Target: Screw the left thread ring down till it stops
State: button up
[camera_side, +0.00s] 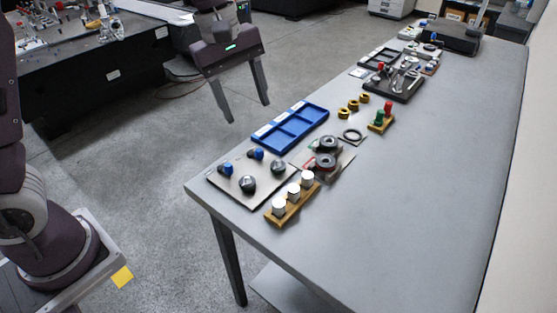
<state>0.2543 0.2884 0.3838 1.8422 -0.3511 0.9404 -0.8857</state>
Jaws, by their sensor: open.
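My gripper (248,112) hangs in the air at the upper middle of the side view, beyond the table's left edge. Its two long grey fingers are wide apart with nothing between them. Two thick dark rings, which look like the thread rings, sit on small plates on the table: a nearer one (325,162) and a farther one (327,143). My gripper is up and to the left of both, touching neither. How far down either ring sits on a thread is too small to tell.
A plate (217,182) with black and blue knobs lies near the front corner. Beside the rings stand a wooden block (270,216) with silver cylinders and a blue tray (262,146). Brass rings (353,105) and a red-and-green gauge block (378,125) lie behind. The table's right side is clear.

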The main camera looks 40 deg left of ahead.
aim_at(278, 161)
jog(key=w+f+n, duration=0.2)
jog(key=w+f, duration=0.1)
jog(key=f, duration=0.1)
jog(key=w+f+n+g+y, duration=0.1)
jog(key=w+f+n, duration=0.1)
jog(key=f, duration=0.3)
jog(key=w+f+n, duration=0.2)
jog(key=w+f, duration=0.2)
jog(key=f, duration=0.1)
jog(key=shift+w+d+f+g+y, duration=0.1)
jog(key=shift+d+f+g+y, duration=0.1)
jog(key=shift+d+g+y, duration=0.15)
notch_tip(278, 161, down, 7)
jog(key=shift+f, duration=0.15)
grip_shut()
